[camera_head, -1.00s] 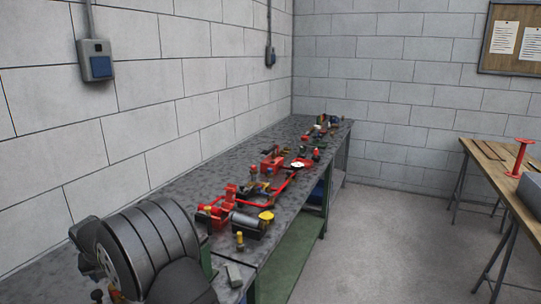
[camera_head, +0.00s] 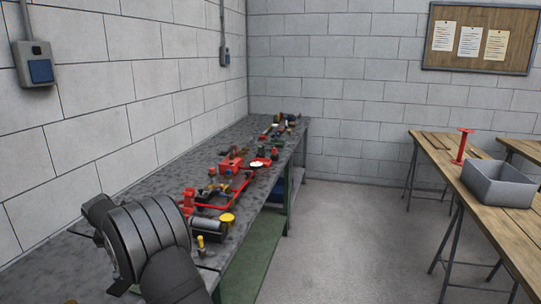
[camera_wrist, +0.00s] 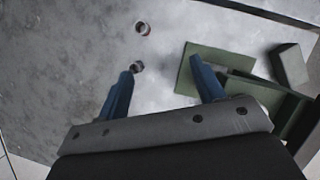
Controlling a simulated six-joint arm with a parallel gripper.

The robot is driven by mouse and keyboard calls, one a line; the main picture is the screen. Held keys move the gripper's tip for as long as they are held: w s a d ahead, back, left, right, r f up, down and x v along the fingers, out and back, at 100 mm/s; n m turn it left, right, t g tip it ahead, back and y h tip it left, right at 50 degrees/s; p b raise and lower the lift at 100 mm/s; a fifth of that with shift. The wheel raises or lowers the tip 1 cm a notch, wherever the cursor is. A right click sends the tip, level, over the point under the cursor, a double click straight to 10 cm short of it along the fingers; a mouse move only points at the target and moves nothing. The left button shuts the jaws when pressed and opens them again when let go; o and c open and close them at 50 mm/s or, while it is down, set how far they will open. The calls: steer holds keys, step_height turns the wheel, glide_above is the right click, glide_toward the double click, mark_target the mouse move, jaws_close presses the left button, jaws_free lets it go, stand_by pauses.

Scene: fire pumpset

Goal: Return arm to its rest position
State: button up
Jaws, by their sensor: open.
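My gripper (camera_wrist: 161,67) shows in the wrist view with its two blue fingers wide apart and nothing between them. It is above the grey speckled bench top. The bench (camera_head: 75,245) runs along the left wall. On it stands the pumpset with red pipework (camera_head: 225,207), a yellow-capped part (camera_head: 227,218) and a red block (camera_head: 230,163).
Two small round parts (camera_wrist: 142,28) lie near the fingers in the wrist view, beside green pieces (camera_wrist: 290,65). At right, a wooden table (camera_head: 485,225) carries a grey bin (camera_head: 497,188) and a red spool-like stand (camera_head: 461,147). The floor between is clear.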

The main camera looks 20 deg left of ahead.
steer(key=w+d+m+h, duration=0.1)
steer(key=w+d+m, duration=0.3)
steer(key=w+d, duration=0.4)
steer(key=w, duration=0.4)
steer(key=shift+w+d+r+t+h, duration=0.2)
steer(key=shift+w+d+t+h, duration=0.1)
steer(key=shift+d, duration=0.1)
steer(key=s+a+n+y, duration=0.1)
steer(key=s+a+n, duration=0.2)
steer(key=s, duration=0.6)
steer(key=s+a+n+g+y, duration=0.1)
steer(key=s+a+n, duration=0.1)
steer(key=s+a, duration=0.6)
steer(key=shift+s+a+f+n, duration=0.15)
steer(key=shift+s+f+n, duration=0.25)
steer(key=shift+s, duration=0.3)
